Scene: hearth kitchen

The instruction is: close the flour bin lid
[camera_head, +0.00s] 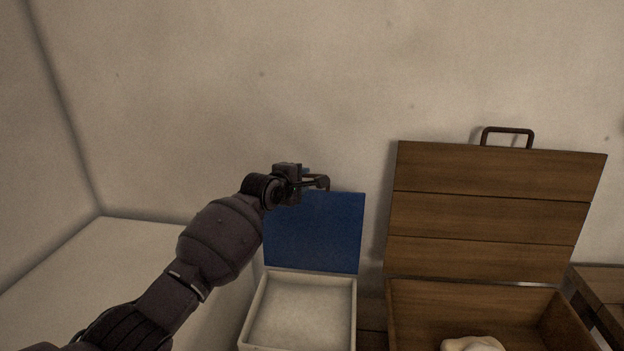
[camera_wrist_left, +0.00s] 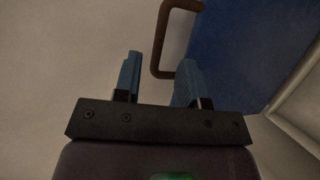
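The flour bin (camera_head: 248,330) is a pale, open box, which I take to be the one with the blue lid. Its blue lid (camera_head: 320,235) stands upright at the back and also shows in the left wrist view (camera_wrist_left: 245,50). A brown lid handle (camera_wrist_left: 158,45) sits at the lid's top edge. My left gripper (camera_head: 314,182) is at that handle. In the left wrist view its two fingers (camera_wrist_left: 160,80) are apart, with the handle's bar beyond and between them. I cannot tell whether a finger touches the handle. My right gripper is not in view.
A wooden box (camera_head: 560,310) with its plank lid (camera_head: 490,215) raised stands right of the flour bin, with a pale lump (camera_head: 472,344) inside. The wall (camera_head: 200,90) is close behind both lids. A pale block or counter (camera_head: 90,270) lies to the left.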

